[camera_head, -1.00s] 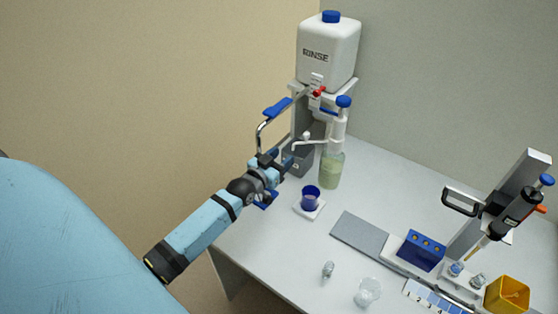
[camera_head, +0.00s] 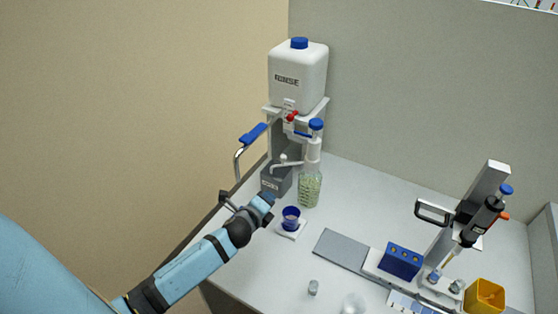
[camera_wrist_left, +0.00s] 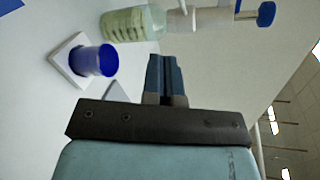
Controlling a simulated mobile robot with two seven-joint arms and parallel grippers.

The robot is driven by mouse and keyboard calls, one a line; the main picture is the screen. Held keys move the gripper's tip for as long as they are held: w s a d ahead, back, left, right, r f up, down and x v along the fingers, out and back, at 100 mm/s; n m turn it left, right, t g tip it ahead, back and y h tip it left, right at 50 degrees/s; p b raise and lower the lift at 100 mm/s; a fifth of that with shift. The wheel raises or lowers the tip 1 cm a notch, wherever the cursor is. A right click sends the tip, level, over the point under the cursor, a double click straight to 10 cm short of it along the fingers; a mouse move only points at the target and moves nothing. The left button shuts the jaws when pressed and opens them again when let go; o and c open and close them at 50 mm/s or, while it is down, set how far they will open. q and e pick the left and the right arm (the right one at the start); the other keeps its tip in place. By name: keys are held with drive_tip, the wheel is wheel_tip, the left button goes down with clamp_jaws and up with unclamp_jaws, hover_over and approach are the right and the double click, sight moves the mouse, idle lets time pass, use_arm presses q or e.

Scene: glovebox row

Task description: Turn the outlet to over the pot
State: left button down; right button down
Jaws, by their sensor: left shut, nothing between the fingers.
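The white outlet (camera_head: 287,161) sticks out to the left from the pump under the blue knob (camera_head: 316,124) of the bottle with pale green liquid (camera_head: 310,189). Its tip is over the grey box (camera_head: 276,181), behind the pot. The blue pot (camera_head: 291,224) stands upright on a white square plate, in front of the bottle; it also shows in the left wrist view (camera_wrist_left: 99,61). My left gripper (camera_head: 266,197) is shut and empty, left of the pot and in front of the grey box, apart from the outlet. Its closed fingers show in the left wrist view (camera_wrist_left: 167,67). My right gripper is out of view.
A white RINSE tank (camera_head: 298,75) stands on a stand behind, with a curved metal handle with a blue grip (camera_head: 253,134) at its left. A grey mat (camera_head: 340,250), blue rack (camera_head: 402,262), pipette stand (camera_head: 465,215) and yellow bin (camera_head: 485,296) are at the right.

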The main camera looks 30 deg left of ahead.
sight(277, 166)
use_arm(q)
wheel_tip(277, 166, up, 4)
drive_tip(key=m+t+y+p, duration=0.1)
drive_tip(key=m+y+p, duration=0.15)
drive_tip(key=m, duration=0.85)
drive_tip(key=shift+y, duration=0.35)
drive_tip(key=x, duration=1.2)
drive_tip(key=shift+w+d, duration=0.15)
drive_tip(key=shift+w, duration=0.1)
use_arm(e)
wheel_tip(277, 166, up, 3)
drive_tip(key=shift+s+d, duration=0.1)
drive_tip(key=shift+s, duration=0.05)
